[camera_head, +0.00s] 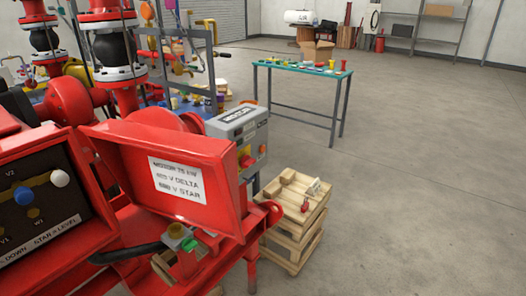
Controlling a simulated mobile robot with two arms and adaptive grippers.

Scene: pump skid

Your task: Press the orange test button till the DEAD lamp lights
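I cannot make out an orange test button or a lamp marked DEAD in the head view. A grey control box (237,128) with a dark label stands behind the open red lid (165,172). Small red and yellow controls (247,158) show on its side, too small to read. The open red terminal box at left has a black panel (38,205) with a blue knob (24,196) and a white knob (60,179). Neither of my grippers is in view.
Stacked wooden pallets (296,226) stand right of the red machine, with wooden blocks, a white card (314,187) and a small red item (305,205) on top. A teal-topped table (290,66) with small parts stands behind. The concrete floor at right is clear.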

